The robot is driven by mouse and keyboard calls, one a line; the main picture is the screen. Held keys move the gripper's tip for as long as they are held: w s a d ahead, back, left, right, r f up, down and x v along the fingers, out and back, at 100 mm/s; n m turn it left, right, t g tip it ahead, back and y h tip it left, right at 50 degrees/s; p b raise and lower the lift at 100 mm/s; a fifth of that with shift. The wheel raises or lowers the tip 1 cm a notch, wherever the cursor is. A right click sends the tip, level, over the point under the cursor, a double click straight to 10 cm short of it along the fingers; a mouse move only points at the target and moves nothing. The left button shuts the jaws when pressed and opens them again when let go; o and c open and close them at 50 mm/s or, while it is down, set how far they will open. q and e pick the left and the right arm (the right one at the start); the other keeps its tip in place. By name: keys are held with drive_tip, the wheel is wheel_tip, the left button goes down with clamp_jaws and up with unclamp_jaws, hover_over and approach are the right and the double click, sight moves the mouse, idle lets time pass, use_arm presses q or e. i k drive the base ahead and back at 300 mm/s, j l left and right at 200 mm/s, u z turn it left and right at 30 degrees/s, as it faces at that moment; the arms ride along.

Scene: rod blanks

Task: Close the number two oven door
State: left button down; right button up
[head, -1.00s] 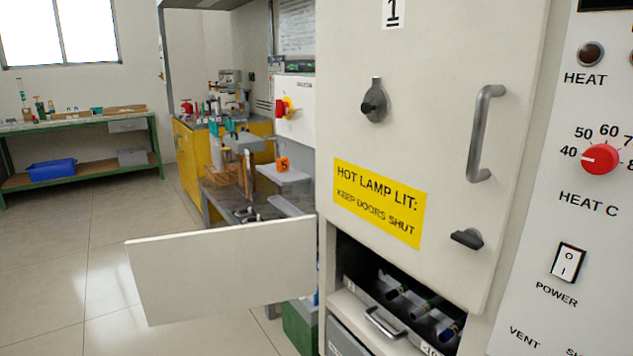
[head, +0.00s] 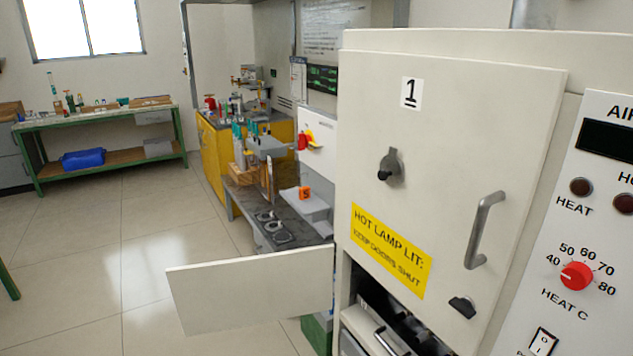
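The oven stands at the right of the head view. Its upper door (head: 450,130), marked 1, looks shut and has a grey bar handle (head: 484,230), a dark latch knob (head: 389,166) and a yellow label (head: 391,250). Below it a lower door (head: 250,292) stands wide open, swung out to the left; no number shows on it. The lower opening (head: 384,302) is dark, with a pale tray front (head: 362,330) and a small handle partly in view. Neither of my grippers is in view.
A control panel (head: 590,220) with a red heat dial is at the far right. Behind the open door stand a workbench with a dark top (head: 256,212) and yellow cabinets (head: 208,150). A green bench (head: 100,120) is at the back left. The tiled floor (head: 95,260) at left is clear.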

sight(220, 295)
drive_tip(key=i+j+u, duration=0.25)
drive_tip(key=j, duration=0.15)
drive_tip(key=i+j+u, duration=0.6)
drive_tip(key=u, duration=0.15)
drive_tip(key=i+j+u, duration=0.6)
drive_tip(key=i+u, duration=0.3)
drive_tip(key=i+z, duration=0.35)
drive_tip(key=i+j+z, duration=0.3)
drive_tip(key=i+z, duration=0.2)
drive_tip(key=z, duration=0.3)
drive_tip(key=i+j+z, duration=0.1)
drive_tip(key=z, duration=0.4)
drive_tip(key=i+j+z, duration=0.2)
drive_tip(key=z, duration=0.25)
drive_tip(key=i+j+z, duration=0.2)
drive_tip(key=z, duration=0.3)
drive_tip(key=i+j+z, duration=0.15)
drive_tip(key=z, duration=0.35)
drive_tip(key=i+j+z, duration=0.1)
drive_tip(key=j+z, duration=0.15)
drive_tip(key=z, duration=0.2)
drive_tip(key=i+j+z, duration=0.1)
drive_tip(key=j+z, duration=0.15)
drive_tip(key=z, duration=0.25)
drive_tip(key=j+z, duration=0.25)
drive_tip(key=z, duration=0.25)
